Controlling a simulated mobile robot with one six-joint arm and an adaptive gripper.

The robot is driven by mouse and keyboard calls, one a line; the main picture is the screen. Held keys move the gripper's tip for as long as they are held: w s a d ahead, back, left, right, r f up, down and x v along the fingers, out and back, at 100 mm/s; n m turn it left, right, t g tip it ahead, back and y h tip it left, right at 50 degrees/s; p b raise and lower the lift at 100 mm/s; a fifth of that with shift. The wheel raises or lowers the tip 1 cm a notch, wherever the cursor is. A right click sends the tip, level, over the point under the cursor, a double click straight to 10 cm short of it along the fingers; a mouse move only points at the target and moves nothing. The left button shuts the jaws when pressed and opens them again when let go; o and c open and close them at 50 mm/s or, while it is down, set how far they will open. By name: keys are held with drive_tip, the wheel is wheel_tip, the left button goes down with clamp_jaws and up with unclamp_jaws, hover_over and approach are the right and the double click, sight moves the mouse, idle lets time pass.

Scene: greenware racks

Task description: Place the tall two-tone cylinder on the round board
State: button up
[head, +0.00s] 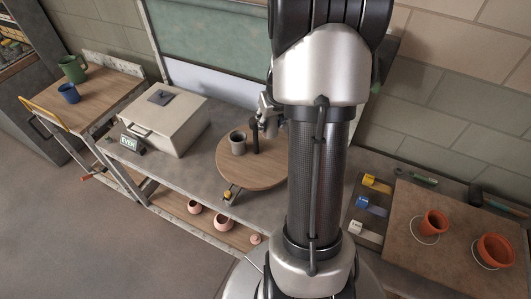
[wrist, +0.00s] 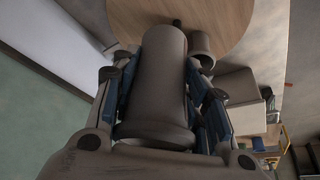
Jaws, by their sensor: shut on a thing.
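The tall cylinder (wrist: 160,85) is large in the wrist view, grey-brown with a darker band at its near end. My gripper (wrist: 162,92) is shut on it, with fingers along both sides. In the head view my gripper (head: 266,118) is over the round board (head: 265,178), partly hidden by my arm. A slim dark upright shape (head: 255,138) shows below it; I cannot tell if this is the held cylinder. The wooden board also fills the top of the wrist view (wrist: 225,18). I cannot tell whether the cylinder touches the board.
A grey mug (head: 238,145) stands on the board close to my gripper, left of it. A pale box (head: 172,122) is left on the bench. Pink pots (head: 195,207) sit on the lower shelf. Orange pots (head: 434,222) stand on a board at right.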

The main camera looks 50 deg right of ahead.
wheel_tip(320, 180, down, 16)
drive_tip(key=b, duration=0.8)
drive_tip(key=shift+r, duration=0.2)
drive_tip(key=shift+f+b, duration=0.1)
drive_tip(key=shift+b, duration=0.2)
drive_tip(key=o, duration=1.3)
drive_tip(key=shift+c, duration=0.2)
drive_tip(key=p+v, duration=0.5)
drive_tip(key=v, duration=0.7)
drive_tip(key=shift+w+a, duration=0.1)
